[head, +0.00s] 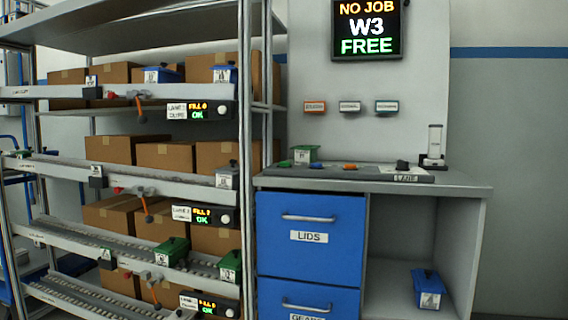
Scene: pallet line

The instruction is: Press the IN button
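A dark control panel (372,172) lies on the grey worktop. It carries a small blue button (316,165), an orange button (350,166) and a black knob (402,164), with a plate reading LANE at its right end. I cannot read the word IN on any of them, so I cannot tell which is the IN button. A green box (304,154) with a white label stands at the panel's left end. Neither of my grippers is in view.
A screen (367,28) reads NO JOB, W3, FREE. A blue LIDS drawer (311,240) is shut under the worktop (459,186). A flow rack with cartons (166,156) stands at left. A blue box (428,288) sits on the low shelf. A white device (434,145) stands at the worktop's back right.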

